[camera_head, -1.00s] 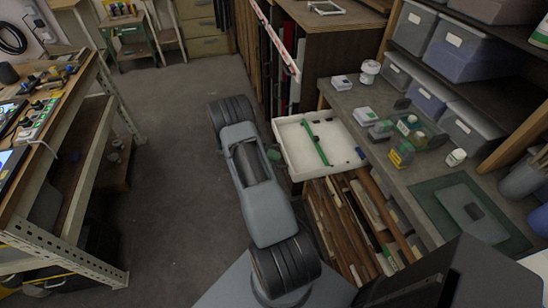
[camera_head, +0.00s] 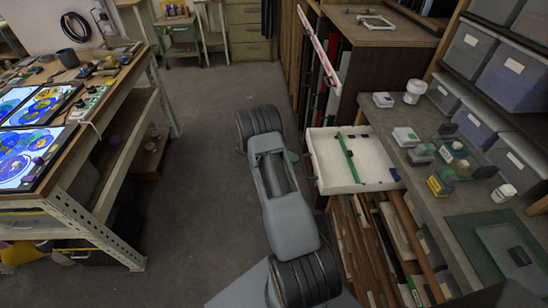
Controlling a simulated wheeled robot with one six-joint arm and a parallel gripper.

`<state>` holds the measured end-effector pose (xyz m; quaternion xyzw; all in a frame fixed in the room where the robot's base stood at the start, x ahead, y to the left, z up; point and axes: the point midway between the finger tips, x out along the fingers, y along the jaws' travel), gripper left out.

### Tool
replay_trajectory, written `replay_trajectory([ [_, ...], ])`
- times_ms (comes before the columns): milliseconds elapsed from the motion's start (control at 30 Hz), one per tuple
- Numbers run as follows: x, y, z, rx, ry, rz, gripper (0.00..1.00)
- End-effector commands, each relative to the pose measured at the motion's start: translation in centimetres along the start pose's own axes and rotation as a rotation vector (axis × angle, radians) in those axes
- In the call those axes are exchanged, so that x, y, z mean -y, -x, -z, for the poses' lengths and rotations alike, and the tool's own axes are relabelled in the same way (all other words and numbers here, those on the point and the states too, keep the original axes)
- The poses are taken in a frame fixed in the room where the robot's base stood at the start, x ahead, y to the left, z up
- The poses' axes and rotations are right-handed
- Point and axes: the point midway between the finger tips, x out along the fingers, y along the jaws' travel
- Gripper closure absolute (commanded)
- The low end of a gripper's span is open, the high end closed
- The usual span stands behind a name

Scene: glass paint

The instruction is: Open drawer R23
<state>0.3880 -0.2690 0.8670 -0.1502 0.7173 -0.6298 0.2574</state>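A white drawer (camera_head: 325,183) is pulled out from the right-hand bench, below its worktop. A green strip (camera_head: 348,158) and a few small dark and blue items lie in it. I cannot read any label R23 on it. My grey arm reaches from the bottom middle up to the left of the drawer. My gripper is hidden behind the arm, so its fingers and any contact with the drawer do not show. A small greenish part shows between the arm and the drawer front; I cannot tell what it is.
The right worktop (camera_head: 440,205) carries jars, small boxes and a green mat (camera_head: 468,232), with grey bins (camera_head: 511,75) above. Wooden strips (camera_head: 375,240) stand below the drawer. A left bench (camera_head: 150,82) holds lit screens (camera_head: 22,158). Floor (camera_head: 205,180) between is clear.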

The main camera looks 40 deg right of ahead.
Motion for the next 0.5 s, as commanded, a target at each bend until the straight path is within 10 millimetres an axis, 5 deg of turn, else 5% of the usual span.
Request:
replay_trajectory([
  [200,-0.3,4.5,0.0,0.001,-0.001,-0.001,0.64],
  [500,-0.1,8.1,0.0,0.000,-0.001,0.000,0.64],
])
